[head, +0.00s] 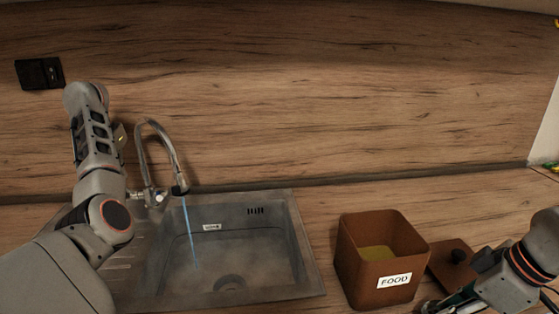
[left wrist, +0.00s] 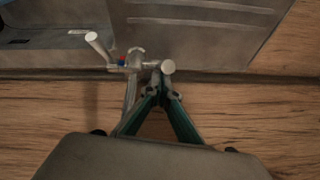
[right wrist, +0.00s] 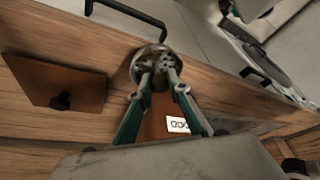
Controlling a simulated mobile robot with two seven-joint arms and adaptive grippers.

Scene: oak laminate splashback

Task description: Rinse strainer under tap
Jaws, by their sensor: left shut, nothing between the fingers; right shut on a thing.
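The tap (head: 178,180) stands at the sink's back left, and a thin blue stream of water (head: 190,232) falls from its spout into the sink (head: 285,240). In the left wrist view, my left gripper (left wrist: 160,92) is shut and empty at the tap's body, close to a round metal end; the tap lever (left wrist: 97,42) is up and left of the fingertips. I cannot tell if they touch. My right gripper (right wrist: 158,82) is shut on the strainer (right wrist: 150,62), a small round metal piece with dark specks. The strainer is hardly visible in the head view.
An open brown FOOD bin (head: 350,255) with yellowish contents stands right of the sink, close to my right gripper. Its brown knobbed lid (head: 445,262) lies to its right. Dark handles (right wrist: 130,14) show below the counter edge. A black socket (head: 40,73) is on the splashback.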

